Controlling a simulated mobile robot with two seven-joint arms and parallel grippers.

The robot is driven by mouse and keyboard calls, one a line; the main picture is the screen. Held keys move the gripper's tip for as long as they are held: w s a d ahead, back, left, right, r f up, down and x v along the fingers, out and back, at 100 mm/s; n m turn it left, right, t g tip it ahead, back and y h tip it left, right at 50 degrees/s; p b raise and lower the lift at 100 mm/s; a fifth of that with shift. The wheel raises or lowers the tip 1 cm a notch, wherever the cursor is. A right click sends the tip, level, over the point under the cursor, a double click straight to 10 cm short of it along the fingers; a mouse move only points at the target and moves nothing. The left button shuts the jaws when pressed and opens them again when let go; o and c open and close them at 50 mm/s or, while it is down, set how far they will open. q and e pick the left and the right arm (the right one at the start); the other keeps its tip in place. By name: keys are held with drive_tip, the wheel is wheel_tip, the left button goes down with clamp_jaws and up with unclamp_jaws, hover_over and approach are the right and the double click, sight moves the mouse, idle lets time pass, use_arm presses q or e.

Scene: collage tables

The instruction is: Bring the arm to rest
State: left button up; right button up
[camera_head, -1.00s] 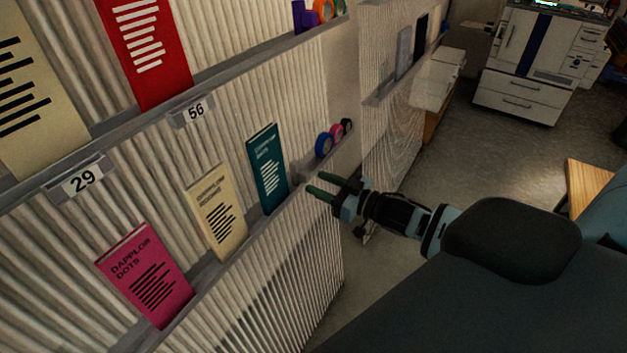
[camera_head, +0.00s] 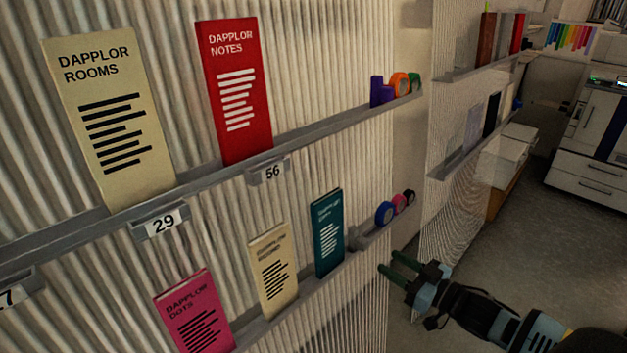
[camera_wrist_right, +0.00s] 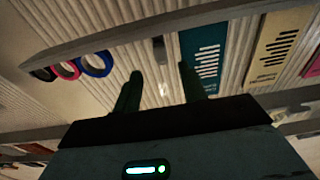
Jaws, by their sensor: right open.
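My right gripper (camera_head: 393,266) is open and empty, with two dark green fingers reaching toward the lower shelf in the head view. It is just right of and below the teal booklet (camera_head: 327,232) and below the tape rolls (camera_head: 384,214). In the right wrist view the two fingers (camera_wrist_right: 158,85) stand apart with nothing between them. The teal booklet also shows there (camera_wrist_right: 205,55), beside the right-hand finger. Whether the fingers touch the shelf I cannot tell. My left gripper is not in view.
The lower shelf (camera_head: 262,327) also holds a cream booklet (camera_head: 274,270) and a pink booklet (camera_head: 195,312). The upper shelf (camera_head: 330,138) holds a cream booklet (camera_head: 110,120), a red booklet (camera_head: 235,90) and more tape rolls. Open floor (camera_head: 535,230) lies right, before a white printer (camera_head: 598,150).

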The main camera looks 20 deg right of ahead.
drive_tip(key=s+a+f+m+g+h+p, duration=0.1)
drive_tip(key=s+a+f+m+g+h, duration=0.15)
drive_tip(key=s+a+f, duration=0.75)
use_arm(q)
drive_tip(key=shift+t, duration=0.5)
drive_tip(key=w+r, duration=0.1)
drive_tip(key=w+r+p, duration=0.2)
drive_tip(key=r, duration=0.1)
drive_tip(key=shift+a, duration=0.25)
use_arm(e)
drive_tip(key=s+a+f+g+h, duration=0.1)
drive_tip(key=s+a+f, duration=0.3)
drive_tip(key=s, duration=0.6)
drive_tip(key=s+a+f+g+h, duration=0.1)
drive_tip(key=s+a+f+g, duration=0.2)
drive_tip(key=s, duration=0.8)
wheel_tip(320, 180, down, 2)
drive_tip(key=shift+a+f+g, duration=0.25)
drive_tip(key=shift+a+g, duration=0.15)
drive_tip(key=shift+g, duration=0.25)
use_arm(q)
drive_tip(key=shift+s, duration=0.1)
